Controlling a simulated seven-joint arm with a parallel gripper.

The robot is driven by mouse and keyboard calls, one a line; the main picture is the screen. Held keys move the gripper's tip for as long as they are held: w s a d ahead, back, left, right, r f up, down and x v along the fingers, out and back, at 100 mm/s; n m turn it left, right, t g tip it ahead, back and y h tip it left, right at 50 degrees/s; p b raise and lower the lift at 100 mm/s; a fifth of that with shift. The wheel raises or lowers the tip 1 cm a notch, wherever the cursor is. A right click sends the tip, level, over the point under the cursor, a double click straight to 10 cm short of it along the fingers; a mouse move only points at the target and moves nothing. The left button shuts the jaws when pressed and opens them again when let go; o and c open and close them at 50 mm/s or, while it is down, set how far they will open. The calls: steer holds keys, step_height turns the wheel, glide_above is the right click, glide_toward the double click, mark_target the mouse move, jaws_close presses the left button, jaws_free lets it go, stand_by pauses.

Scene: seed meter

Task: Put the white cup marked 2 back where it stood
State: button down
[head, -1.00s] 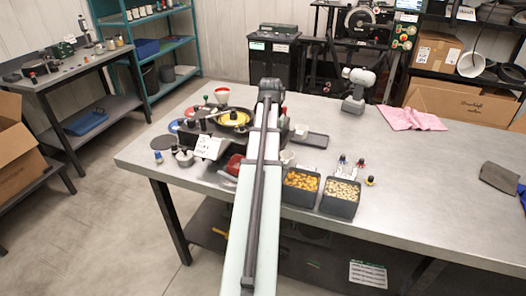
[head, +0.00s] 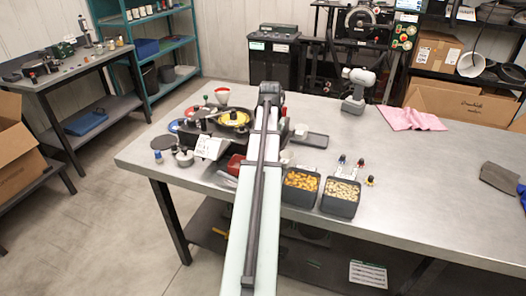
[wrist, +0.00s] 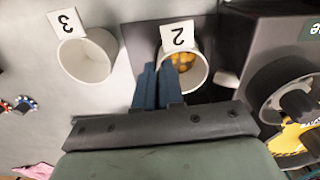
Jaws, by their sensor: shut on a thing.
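The white cup marked 2 (wrist: 194,79) is in the wrist view, with orange-yellow seeds inside. Its white tag with the 2 (wrist: 178,36) is at the rim. My gripper (wrist: 168,72) is shut on this cup's wall, its dark blue fingers at the cup's left side. The cup is over or on a dark flat surface; I cannot tell whether it touches it. A white cup marked 3 (wrist: 86,60) is to the left on the grey table and looks empty. In the head view my arm hides my gripper.
The dark seed meter (wrist: 290,85) with its round drum is close on the right in the wrist view. In the head view, bins of orange seeds (head: 300,203) and pale seeds (head: 341,210) stand at the table's front. The table's right half is largely clear.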

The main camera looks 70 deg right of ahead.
steer(key=shift+s+r, duration=0.35)
steer(key=shift+r, duration=0.15)
stand_by(0.6)
steer(key=shift+r, duration=0.3)
steer(key=shift+r, duration=1.15)
steer(key=shift+r, duration=0.2)
steer(key=shift+r, duration=1.35)
steer(key=s+d+m, duration=0.1)
steer(key=s+d, duration=0.5)
steer(key=s, duration=0.4)
steer(key=shift+d+t, duration=0.3)
steer(key=shift+d, duration=0.1)
